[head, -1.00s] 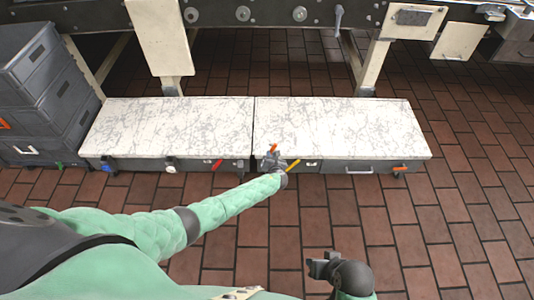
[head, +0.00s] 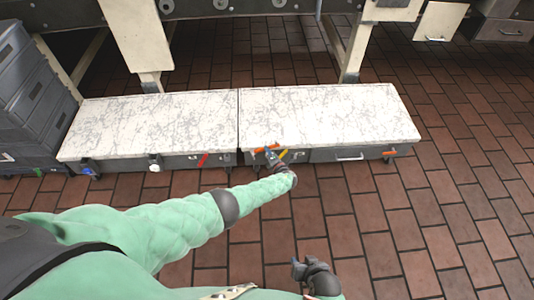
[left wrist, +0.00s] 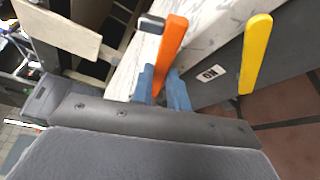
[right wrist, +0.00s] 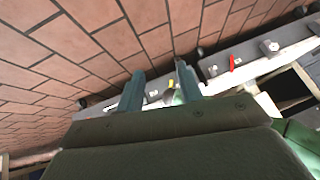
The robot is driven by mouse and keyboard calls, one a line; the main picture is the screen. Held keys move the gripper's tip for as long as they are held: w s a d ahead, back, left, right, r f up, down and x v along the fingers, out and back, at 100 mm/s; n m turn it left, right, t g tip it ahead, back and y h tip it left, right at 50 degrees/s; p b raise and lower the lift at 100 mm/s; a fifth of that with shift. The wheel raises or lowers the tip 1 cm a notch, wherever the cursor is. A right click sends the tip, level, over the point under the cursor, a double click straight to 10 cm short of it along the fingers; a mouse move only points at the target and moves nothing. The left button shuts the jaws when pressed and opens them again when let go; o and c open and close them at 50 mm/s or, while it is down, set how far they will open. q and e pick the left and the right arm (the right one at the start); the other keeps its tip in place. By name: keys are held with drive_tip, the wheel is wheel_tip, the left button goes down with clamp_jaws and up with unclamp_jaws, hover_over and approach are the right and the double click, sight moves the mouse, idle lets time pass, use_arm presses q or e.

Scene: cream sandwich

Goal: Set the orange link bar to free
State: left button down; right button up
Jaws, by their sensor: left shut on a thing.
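The orange link bar (head: 267,149) is on the front face of the low marble-topped unit, near the middle seam. In the left wrist view the orange bar (left wrist: 172,48) stands up from between my blue fingers. My left gripper (head: 269,153) is shut on this bar at the front face. In the left wrist view, the left gripper (left wrist: 162,84) hides the bar's lower end. My right gripper (head: 299,268) is low above the floor, away from the unit. In the right wrist view, the right gripper (right wrist: 160,88) is open and empty.
A yellow handle (head: 283,155) is close to the right of my left gripper, with a label (left wrist: 211,73) beside it. A red handle (head: 203,159) is farther left. Another orange handle (head: 390,154) is at the right end. Grey crates (head: 30,100) stand at left. The brick floor in front is clear.

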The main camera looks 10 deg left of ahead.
use_arm(q)
drive_tip(key=shift+d+f+m+y+b, duration=0.1)
drive_tip(key=shift+f+m+y+b, duration=0.2)
drive_tip(key=shift+f+m+b, duration=0.15)
use_arm(e)
drive_tip(key=shift+t, duration=0.3)
drive_tip(key=f, duration=0.5)
drive_tip(key=shift+s, duration=0.25)
use_arm(q)
drive_tip(key=c, duration=1.4)
unclamp_jaws()
drive_tip(key=shift+o, duration=0.2)
use_arm(e)
drive_tip(key=shift+s, duration=0.1)
